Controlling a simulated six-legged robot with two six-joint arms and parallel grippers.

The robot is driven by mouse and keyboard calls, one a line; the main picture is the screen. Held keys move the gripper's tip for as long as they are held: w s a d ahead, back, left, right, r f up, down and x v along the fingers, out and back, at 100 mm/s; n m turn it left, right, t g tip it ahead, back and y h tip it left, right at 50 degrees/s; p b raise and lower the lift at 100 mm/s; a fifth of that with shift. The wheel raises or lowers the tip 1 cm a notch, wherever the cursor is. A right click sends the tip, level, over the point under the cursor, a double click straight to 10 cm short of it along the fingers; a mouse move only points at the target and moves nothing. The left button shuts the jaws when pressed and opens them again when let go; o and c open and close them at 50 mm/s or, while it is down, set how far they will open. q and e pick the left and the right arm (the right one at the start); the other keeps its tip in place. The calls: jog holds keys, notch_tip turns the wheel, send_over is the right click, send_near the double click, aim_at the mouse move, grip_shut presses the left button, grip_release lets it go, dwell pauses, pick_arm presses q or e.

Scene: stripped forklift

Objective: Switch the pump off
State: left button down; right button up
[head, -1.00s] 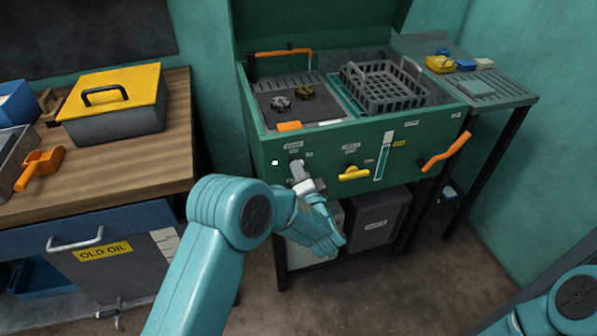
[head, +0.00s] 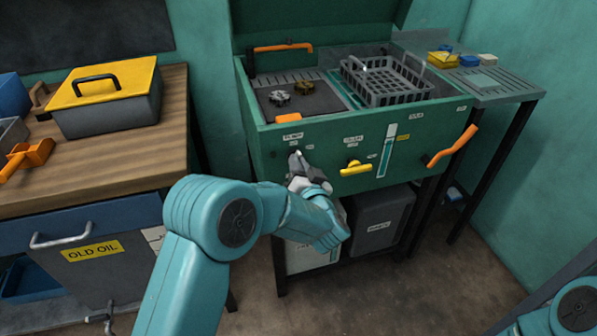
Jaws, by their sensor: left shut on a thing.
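The green washing cabinet (head: 262,160) stands in the middle with its lid up. The pump label (head: 292,136) is at the left of its front panel. My left gripper (head: 297,160) is just below that label, shut on the pump switch, which its fingers mostly hide. A small dark lamp (head: 275,154) sits left of the fingers and shows no glow. My right gripper is out of view; only part of that arm shows at the bottom right.
A yellow valve handle (head: 355,168) and an orange crank (head: 453,146) stick out right of my gripper. A wooden bench (head: 150,150) with a yellow-lidded box (head: 107,105) is at the left.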

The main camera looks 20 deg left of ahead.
pick_arm(q)
jog(key=shift+f+n+b, duration=0.15)
jog(key=shift+n+b, duration=1.8)
jog(key=shift+n, duration=0.75)
jog(key=c, duration=1.2)
grip_release()
jog(key=p+v, duration=0.1)
jog(key=v, duration=1.5)
jog(key=shift+s+d, duration=0.1)
